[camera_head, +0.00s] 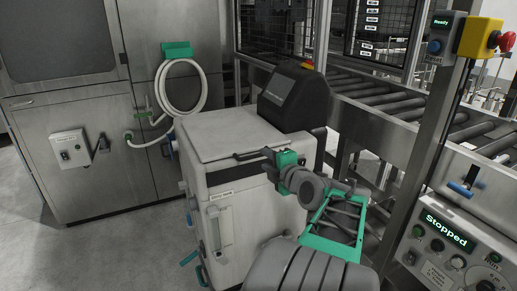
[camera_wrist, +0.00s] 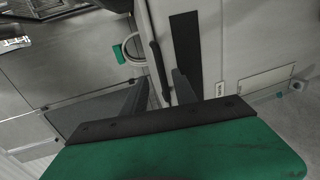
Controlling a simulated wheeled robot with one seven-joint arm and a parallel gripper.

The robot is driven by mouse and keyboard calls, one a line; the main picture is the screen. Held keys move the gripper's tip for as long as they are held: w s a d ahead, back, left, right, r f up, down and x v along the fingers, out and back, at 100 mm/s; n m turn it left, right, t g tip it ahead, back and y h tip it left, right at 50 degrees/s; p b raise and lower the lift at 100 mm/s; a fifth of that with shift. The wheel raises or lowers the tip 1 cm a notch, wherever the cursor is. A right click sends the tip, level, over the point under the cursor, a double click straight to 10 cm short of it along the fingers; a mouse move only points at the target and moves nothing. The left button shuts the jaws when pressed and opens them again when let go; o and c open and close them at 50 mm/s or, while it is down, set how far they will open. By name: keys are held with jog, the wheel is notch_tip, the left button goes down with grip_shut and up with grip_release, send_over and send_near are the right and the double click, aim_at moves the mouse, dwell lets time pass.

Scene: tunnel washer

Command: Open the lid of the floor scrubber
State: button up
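The floor scrubber (camera_head: 258,215) is a pale grey box with a black console (camera_head: 293,97) on its back right. Its flat lid (camera_head: 222,134) lies closed on top. A dark bar handle (camera_head: 249,155) runs along the lid's front edge; it also shows in the wrist view (camera_wrist: 158,72). My gripper (camera_head: 270,160), with a green body, is at the right end of this handle. In the wrist view, my gripper (camera_wrist: 159,97) has its two dark fingers spread, with the handle's bar lying between them. Neither finger clearly touches it.
A roller conveyor (camera_head: 385,100) with metal posts runs behind and right of the scrubber. A control panel (camera_head: 455,240) reading "Stopped" stands at right. A steel cabinet (camera_head: 85,170) with a coiled white hose (camera_head: 183,90) is at left. The floor (camera_head: 110,250) front left is clear.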

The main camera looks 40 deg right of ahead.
aim_at(259, 156)
jog(key=x, duration=0.6)
jog(key=shift+w+f, duration=0.1)
jog(key=shift+w, duration=0.1)
jog(key=shift+c, duration=0.4)
grip_shut()
dwell(0.6)
